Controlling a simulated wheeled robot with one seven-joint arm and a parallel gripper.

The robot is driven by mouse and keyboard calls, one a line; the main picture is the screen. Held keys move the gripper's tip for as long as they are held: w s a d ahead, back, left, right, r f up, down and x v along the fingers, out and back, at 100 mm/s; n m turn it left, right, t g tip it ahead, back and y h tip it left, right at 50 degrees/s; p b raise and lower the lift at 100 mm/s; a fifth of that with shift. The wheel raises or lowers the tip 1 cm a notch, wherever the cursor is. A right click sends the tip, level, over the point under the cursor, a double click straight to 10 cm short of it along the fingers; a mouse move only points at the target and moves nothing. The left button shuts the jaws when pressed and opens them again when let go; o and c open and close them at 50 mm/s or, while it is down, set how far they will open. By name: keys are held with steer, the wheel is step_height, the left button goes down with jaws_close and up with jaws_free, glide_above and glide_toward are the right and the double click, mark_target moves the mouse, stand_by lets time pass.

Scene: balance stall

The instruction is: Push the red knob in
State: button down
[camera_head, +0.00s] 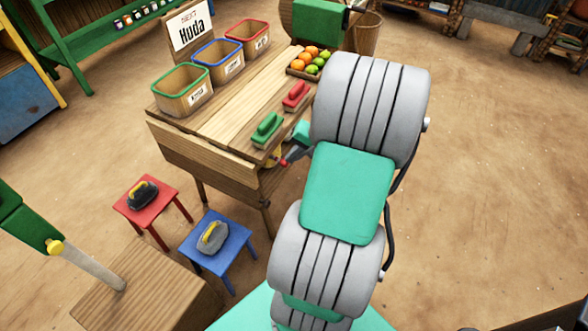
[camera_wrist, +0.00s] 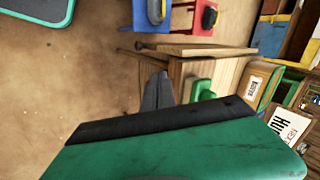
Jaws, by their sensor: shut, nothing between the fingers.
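The small red knob (camera_head: 284,163) shows in the head view at the front right end of the wooden table, by a yellow part (camera_head: 271,158) under the tabletop edge. My gripper (camera_head: 291,155) is right beside the knob, its dark tip overlapping or nearly touching it; I cannot tell whether they touch. In the wrist view my gripper (camera_wrist: 158,90) shows as dark fingers, shut with nothing between them, pointing along the table's side.
The table (camera_head: 225,118) bears a green-handled block (camera_head: 267,128), a red one (camera_head: 296,95), a fruit tray (camera_head: 291,70) and several bins. A red stool (camera_head: 130,208) and a blue stool (camera_head: 232,262) stand in front, each with a weight. Floor right of my arm is clear.

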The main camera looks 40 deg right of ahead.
steer(key=s+d+f+m+t+b, duration=0.1)
steer(key=s+d+f+m+t, duration=0.3)
steer(key=d, duration=0.4)
steer(key=g, duration=0.1)
glide_toward(282, 161)
steer(key=shift+w+f, duration=1.4)
steer(key=shift+f, duration=1.3)
steer(key=shift+b, duration=0.3)
